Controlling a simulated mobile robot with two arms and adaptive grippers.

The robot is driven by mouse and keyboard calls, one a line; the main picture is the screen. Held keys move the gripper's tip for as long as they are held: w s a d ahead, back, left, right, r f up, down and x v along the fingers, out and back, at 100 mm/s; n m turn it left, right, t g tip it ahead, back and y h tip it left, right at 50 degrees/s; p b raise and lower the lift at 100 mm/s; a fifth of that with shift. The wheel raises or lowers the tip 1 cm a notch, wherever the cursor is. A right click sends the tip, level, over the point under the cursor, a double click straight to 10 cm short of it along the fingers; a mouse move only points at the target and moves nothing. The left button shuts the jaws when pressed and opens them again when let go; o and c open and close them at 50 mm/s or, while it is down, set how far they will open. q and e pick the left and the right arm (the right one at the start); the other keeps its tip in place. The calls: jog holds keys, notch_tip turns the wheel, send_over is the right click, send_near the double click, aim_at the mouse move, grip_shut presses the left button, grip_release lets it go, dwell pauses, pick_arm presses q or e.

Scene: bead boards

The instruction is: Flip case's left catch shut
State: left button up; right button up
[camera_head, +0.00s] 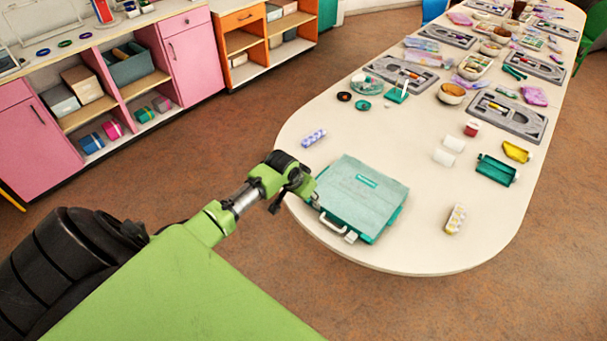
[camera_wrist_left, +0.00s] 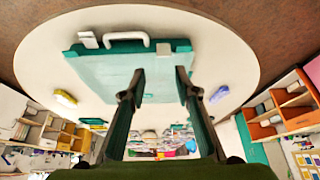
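The teal case (camera_head: 365,195) lies with its lid down near the table's close end. Its white handle (camera_head: 333,224) is on the edge facing me; it also shows in the left wrist view (camera_wrist_left: 140,36). The left catch (camera_wrist_left: 163,48) is a pale tab at the case's edge and looks close against it. The other catch (camera_head: 351,237) sticks out from the edge; it also shows in the left wrist view (camera_wrist_left: 88,40). My left gripper (camera_head: 297,187) is at the case's left corner, its fingers (camera_wrist_left: 159,80) apart with nothing visible between them. My right gripper is out of view.
A purple dotted piece (camera_head: 313,138) lies beyond my left gripper. A yellow-dotted piece (camera_head: 456,219), a green tray (camera_head: 496,170) and white cylinders (camera_head: 444,157) lie to the right. Bead boards and bowls fill the far table. The table around the case is mostly clear.

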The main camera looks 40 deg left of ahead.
pick_arm(q)
jog(key=shift+s+v, duration=0.2)
jog(key=shift+v, duration=0.85)
jog(key=shift+s+v, duration=0.15)
jog(key=shift+v, duration=0.95)
jog(key=shift+f, duration=0.15)
jog(key=v, duration=1.1)
jog(key=shift+s+r, duration=0.2)
jog(key=shift+r, duration=0.15)
